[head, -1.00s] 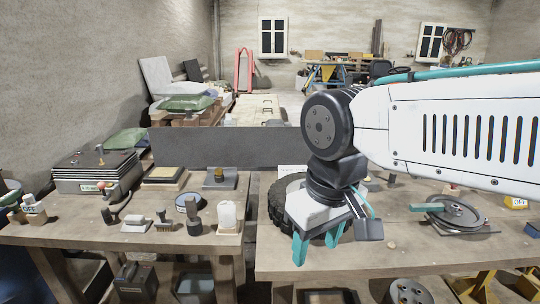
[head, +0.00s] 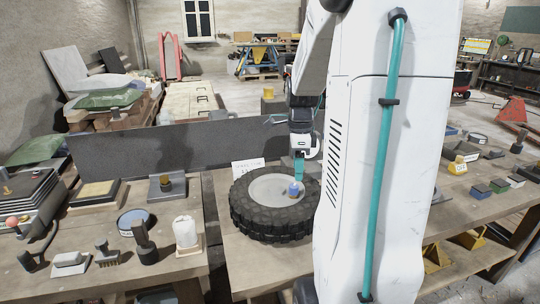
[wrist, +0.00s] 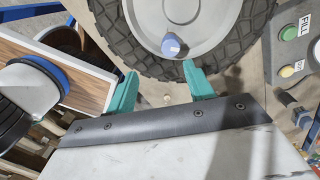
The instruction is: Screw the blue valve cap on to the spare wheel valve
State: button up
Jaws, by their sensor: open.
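The spare wheel (head: 245,212) lies flat on the bench, a black knobbly tyre around a pale disc. The blue valve cap (head: 294,188) stands on this disc, off its centre. In the wrist view the cap (wrist: 171,44) is a blue knob near the tyre's (wrist: 118,28) inner edge. The valve under it is hidden, so I cannot tell how far it is threaded. My gripper (head: 299,168) is above the wheel, close to the cap. In the wrist view my gripper (wrist: 161,88) is open, its teal fingers apart with nothing between them; the cap lies beyond the tips.
A white card (head: 247,168) stands behind the wheel. The left bench holds a white bottle (head: 185,232), brushes and a round blue-rimmed tin (head: 133,222). A dark panel (head: 150,148) rises behind. In the wrist view, a panel with a green button (wrist: 305,26) is at right.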

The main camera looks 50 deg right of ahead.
aim_at(294, 185)
jog(key=shift+w+d+r+m, duration=0.2)
jog(key=shift+w+m, duration=0.1)
jog(key=shift+m, duration=0.2)
jog(key=shift+w+d+r+m, duration=0.15)
jog(key=shift+w+m, duration=0.15)
jog(key=shift+m, duration=0.2)
jog(key=shift+w+d+m+t, duration=0.1)
jog(key=shift+m+t, duration=0.2)
jog(key=shift+m, duration=0.6)
jog(key=shift+f, duration=0.1)
notch_tip(294, 185, down, 8)
jog(key=shift+r, duration=0.2)
grip_shut()
jog(key=shift+m, duration=0.9)
